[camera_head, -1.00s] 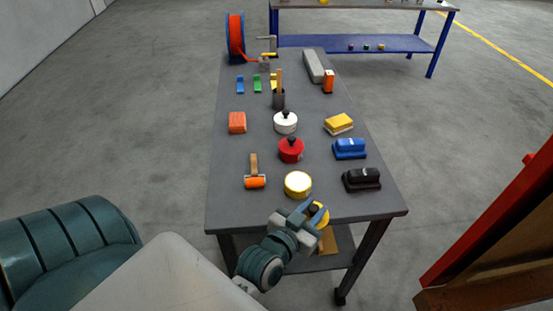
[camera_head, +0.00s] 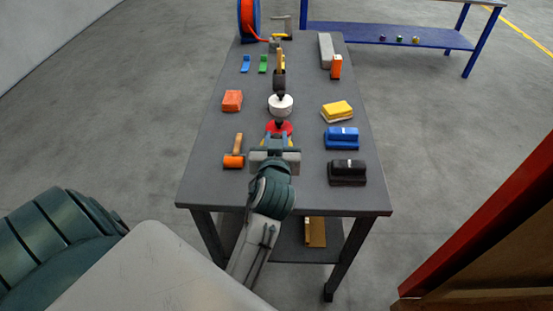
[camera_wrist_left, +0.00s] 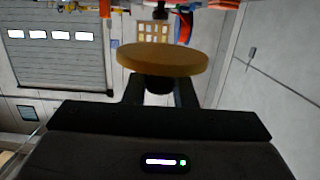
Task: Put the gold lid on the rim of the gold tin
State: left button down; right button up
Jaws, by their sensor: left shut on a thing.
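My left gripper (camera_head: 275,153) is over the near middle of the grey table. In the left wrist view it is shut on the dark knob (camera_wrist_left: 159,84) of the gold lid (camera_wrist_left: 162,58), a flat round disc beyond the fingertips. In the head view small yellow edges (camera_head: 291,141) show beside the gripper; I cannot tell whether they are lid or tin. The gold tin is otherwise hidden behind my gripper and arm, so the gap between lid and rim cannot be seen. My right gripper is not in view.
A red lidded pot (camera_head: 279,128) stands just beyond the gripper, with a white pot (camera_head: 280,106) behind it. The table's near edge is clear.

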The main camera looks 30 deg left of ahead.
pick_arm(q)
notch_tip(320, 180, down, 2)
jog(key=shift+d+f, duration=0.1)
notch_tip(320, 180, down, 3)
jog(key=shift+f, duration=0.4)
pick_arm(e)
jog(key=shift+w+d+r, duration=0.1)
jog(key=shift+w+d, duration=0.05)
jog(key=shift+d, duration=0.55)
pick_arm(q)
jog(key=shift+f, duration=0.2)
jog(key=c, duration=1.5)
grip_release()
jog(key=shift+r, duration=0.1)
jog(key=o, duration=0.3)
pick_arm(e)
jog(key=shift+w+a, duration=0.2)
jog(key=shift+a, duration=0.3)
pick_arm(q)
jog(key=shift+r, duration=0.1)
